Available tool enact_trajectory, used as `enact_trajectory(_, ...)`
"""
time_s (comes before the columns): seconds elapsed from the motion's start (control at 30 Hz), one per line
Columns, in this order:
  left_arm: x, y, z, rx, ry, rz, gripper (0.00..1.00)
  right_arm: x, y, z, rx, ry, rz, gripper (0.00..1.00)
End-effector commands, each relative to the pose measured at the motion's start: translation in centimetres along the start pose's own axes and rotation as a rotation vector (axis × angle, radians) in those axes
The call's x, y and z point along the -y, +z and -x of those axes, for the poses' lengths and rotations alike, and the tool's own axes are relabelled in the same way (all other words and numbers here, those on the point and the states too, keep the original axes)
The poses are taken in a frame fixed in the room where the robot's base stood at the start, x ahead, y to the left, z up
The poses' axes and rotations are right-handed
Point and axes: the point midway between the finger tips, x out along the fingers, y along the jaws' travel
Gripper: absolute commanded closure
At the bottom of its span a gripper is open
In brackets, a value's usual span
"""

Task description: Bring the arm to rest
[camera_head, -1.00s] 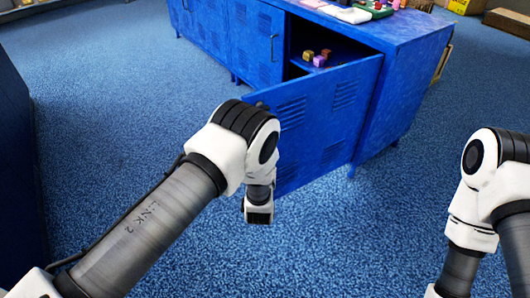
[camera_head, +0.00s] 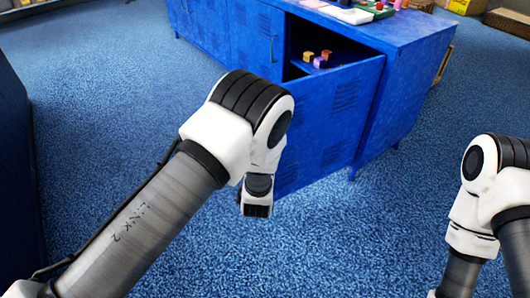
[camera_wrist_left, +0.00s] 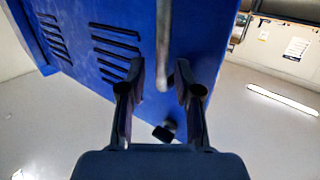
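My left arm (camera_head: 140,220) comes in from the left. Its elbow covers part of the open blue cabinet door (camera_head: 335,110). My left gripper is hidden in the head view. In the left wrist view the left gripper (camera_wrist_left: 160,75) has its two dark fingers apart. The grey door handle (camera_wrist_left: 164,40) shows between and beyond the fingertips, and the blue door fills the area behind. I cannot tell whether the fingers touch the handle. My right arm (camera_head: 490,190) hangs at the right edge, and its gripper is out of view.
The blue cabinet (camera_head: 410,80) stands ahead with its door swung out. Small orange and pink blocks (camera_head: 318,59) lie inside. A white item (camera_head: 345,14) and a green tray (camera_head: 378,12) are on top. Blue carpet (camera_head: 90,100) is clear to the left.

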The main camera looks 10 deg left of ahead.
Motion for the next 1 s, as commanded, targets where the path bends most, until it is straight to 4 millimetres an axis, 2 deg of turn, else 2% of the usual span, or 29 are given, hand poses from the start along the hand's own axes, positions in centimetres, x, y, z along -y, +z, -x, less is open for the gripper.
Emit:
enact_trajectory(0.03, -0.3, -4.0, -0.8, -0.076, 0.001, 0.009, 0.63, 0.0, 0.0, 0.4, 0.000, 0.000, 0.000, 0.60)
enact_trajectory(0.1, -0.3, -4.7, -0.8, -0.079, 0.001, 0.010, 0.63, 0.0, 0.0, 0.5, 0.000, 0.000, 0.000, 0.60)
enact_trajectory(0.27, -0.3, -5.0, -0.7, -0.076, 0.001, 0.010, 0.63, 0.0, 0.0, 0.6, 0.000, 0.000, 0.000, 0.60)
enact_trajectory(0.53, -0.2, -4.5, -0.6, -0.066, 0.000, 0.008, 0.63, 0.0, 0.0, 0.4, 0.000, 0.000, 0.000, 0.60)
enact_trajectory(0.6, 0.0, -3.8, -0.5, -0.054, -0.003, 0.008, 0.63, 0.0, 0.0, 0.4, 0.000, 0.000, 0.000, 0.60)
enact_trajectory(0.67, 1.2, -2.4, -0.5, -0.030, -0.026, 0.014, 0.63, 0.0, 0.0, 0.3, 0.000, 0.000, 0.000, 0.60)
enact_trajectory(0.77, 5.3, 1.6, 0.7, 0.065, -0.087, 0.011, 0.63, 0.0, 0.0, 0.3, 0.000, 0.000, 0.000, 0.60)
enact_trajectory(0.87, 9.8, 8.0, 4.4, 0.274, -0.116, -0.014, 0.63, 0.0, 0.0, 0.3, 0.000, 0.000, 0.000, 0.60)
enact_trajectory(0.9, 11.4, 10.6, 6.5, 0.376, -0.120, -0.024, 0.63, 0.0, 0.0, 0.3, 0.000, 0.000, 0.000, 0.60)
enact_trajectory(0.97, 13.3, 14.2, 10.1, 0.532, -0.118, -0.035, 0.63, 0.0, 0.0, 0.3, 0.000, 0.000, 0.000, 0.60)
enact_trajectory(1.0, 14.3, 16.3, 12.8, 0.636, -0.112, -0.040, 0.63, 0.0, 0.0, 0.3, 0.000, 0.000, 0.000, 0.60)
